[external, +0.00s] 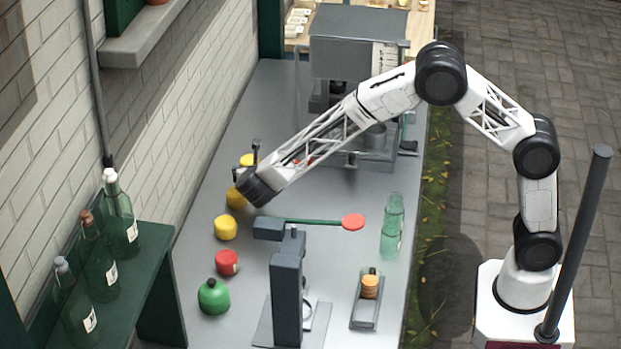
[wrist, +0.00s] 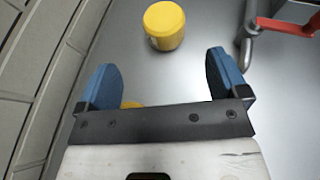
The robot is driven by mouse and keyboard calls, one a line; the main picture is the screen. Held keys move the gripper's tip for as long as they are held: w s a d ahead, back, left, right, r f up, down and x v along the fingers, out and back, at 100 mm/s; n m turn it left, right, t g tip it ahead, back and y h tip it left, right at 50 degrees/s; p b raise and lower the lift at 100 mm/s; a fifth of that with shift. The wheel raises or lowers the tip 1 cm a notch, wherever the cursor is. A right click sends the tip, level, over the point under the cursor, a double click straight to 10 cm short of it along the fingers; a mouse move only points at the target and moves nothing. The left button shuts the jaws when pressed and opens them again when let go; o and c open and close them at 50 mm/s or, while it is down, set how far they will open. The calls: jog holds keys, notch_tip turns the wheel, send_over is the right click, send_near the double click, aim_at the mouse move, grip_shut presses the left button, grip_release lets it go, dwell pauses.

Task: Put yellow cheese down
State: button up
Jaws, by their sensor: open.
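Several yellow round pieces stand along the wall side of the grey counter, and I cannot tell which is the task's cheese. The farthest yellow piece (external: 246,160) shows near my fingers; a yellow cylinder (wrist: 165,25) stands upright beyond my fingertips in the wrist view. Another yellow piece (external: 235,198) is partly hidden by my wrist; a yellow sliver (wrist: 132,104) shows behind my gripper bar. A third yellow piece (external: 226,227) stands clear, nearer the camera. My gripper (external: 246,162) is open, its blue fingers (wrist: 165,82) spread with nothing held between them.
A red piece (external: 227,262) and a green round piece (external: 213,296) continue the row. A grey stand (external: 287,290), a red paddle (external: 353,222), a green bottle (external: 392,228) and a small tray (external: 364,322) stand nearby. A grey machine (external: 352,45) is at the back. The brick wall borders the left.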

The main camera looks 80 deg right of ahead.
jog(key=s+a+r+n+t+y, duration=0.2)
jog(key=r+n+t+y, duration=0.1)
jog(key=r+n, duration=0.4)
jog(key=s+a+r+n+t+y, duration=0.2)
jog(key=a+r+n+t+y, duration=0.15)
jog(key=r+n, duration=0.3)
jog(key=s+a+r+n+y, duration=0.3)
jog(key=s+r+n, duration=0.1)
jog(key=s+n, duration=0.3)
jog(key=s+a+r+n+y, duration=0.3)
jog(key=s+r+n, duration=0.1)
jog(key=s+n, duration=0.25)
jog(key=s+f+n+g, duration=0.1)
jog(key=s+n, duration=0.6)
jog(key=s, duration=0.7)
jog(key=s+f+n+g, duration=0.2)
jog(key=s+n+g, duration=0.2)
jog(key=s+n, duration=0.4)
jog(key=s+d+f+n+g, duration=0.1)
jog(key=s+n, duration=0.6)
jog(key=s, duration=1.2)
jog(key=shift+s+f+n+g, duration=0.3)
jog(key=shift+f+g, duration=0.15)
jog(key=shift+g, duration=0.8)
